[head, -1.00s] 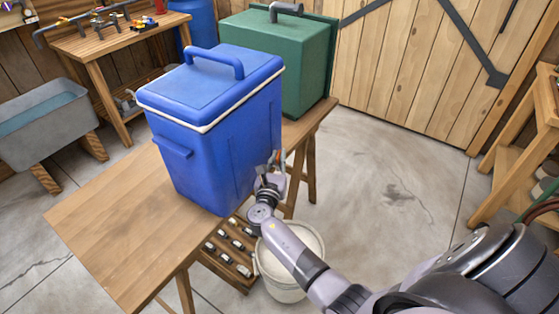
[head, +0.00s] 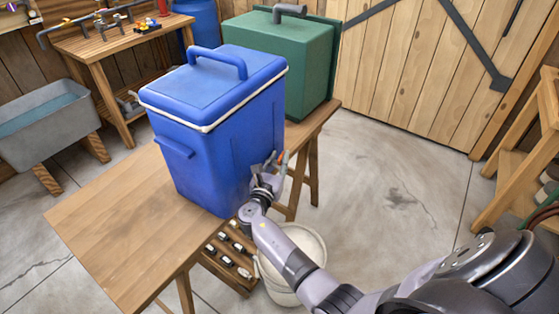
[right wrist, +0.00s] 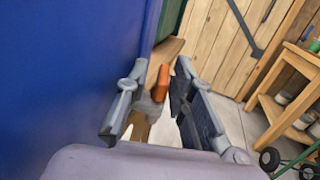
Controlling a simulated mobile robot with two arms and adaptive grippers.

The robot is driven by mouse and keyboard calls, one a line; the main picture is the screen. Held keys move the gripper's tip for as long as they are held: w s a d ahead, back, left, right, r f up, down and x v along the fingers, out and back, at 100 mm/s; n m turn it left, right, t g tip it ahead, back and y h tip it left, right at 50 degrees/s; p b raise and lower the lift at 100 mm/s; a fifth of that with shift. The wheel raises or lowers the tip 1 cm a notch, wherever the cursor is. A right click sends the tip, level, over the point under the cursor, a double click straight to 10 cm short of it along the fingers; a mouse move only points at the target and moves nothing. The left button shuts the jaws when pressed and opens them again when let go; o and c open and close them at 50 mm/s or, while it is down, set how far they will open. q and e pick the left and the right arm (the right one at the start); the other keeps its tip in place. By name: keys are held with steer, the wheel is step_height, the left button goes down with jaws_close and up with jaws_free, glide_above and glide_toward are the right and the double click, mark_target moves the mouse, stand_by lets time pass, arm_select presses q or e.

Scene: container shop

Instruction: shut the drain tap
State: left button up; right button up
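The blue cooler (head: 220,150) stands upright on a wooden table, lid closed. Its drain tap has an orange handle (right wrist: 160,83), which also shows as a small orange patch in the head view. The grey tap body is partly hidden. My right gripper (head: 270,170) is at the cooler's lower right side. In the right wrist view its fingers (right wrist: 158,112) are apart, with the tap showing between them, toward the far end. I cannot tell whether either finger touches the tap. My left gripper is out of view.
A white bucket (head: 292,288) stands on the floor below my right arm, beside a crate of small parts (head: 230,270). A green container (head: 290,65) stands behind the cooler. The table (head: 110,225) is bare at the front left. Open floor lies to the right.

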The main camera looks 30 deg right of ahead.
steer(key=shift+o, duration=0.4)
steer(key=shift+s+d, duration=0.1)
steer(key=shift+d, duration=0.05)
steer(key=v, duration=1.2)
steer(key=s+a+f+m+g+y, duration=0.1)
steer(key=s+f+m+g+y, duration=0.3)
steer(key=f, duration=0.7)
steer(key=s+a+f+y, duration=0.1)
steer(key=s+f+y, duration=0.1)
steer(key=s+f, duration=0.65)
steer(key=s+a+f+m+g+y, duration=0.2)
steer(key=f+m+y, duration=0.1)
steer(key=f, duration=1.1)
steer(key=s+f+m+g+y, duration=0.1)
steer(key=s+f+m, duration=0.3)
steer(key=s, duration=0.6)
steer(key=s+f+m+g+y, duration=0.2)
steer(key=s+f+m, duration=0.3)
steer(key=s, duration=0.6)
steer(key=s+f+m+g+y, duration=0.1)
steer(key=s+f+m, duration=0.4)
steer(key=s, duration=0.5)
steer(key=m, duration=0.2)
steer(key=shift+s+m+g+y, duration=0.25)
steer(key=shift+m+g+y, duration=0.05)
steer(key=shift+y, duration=0.1)
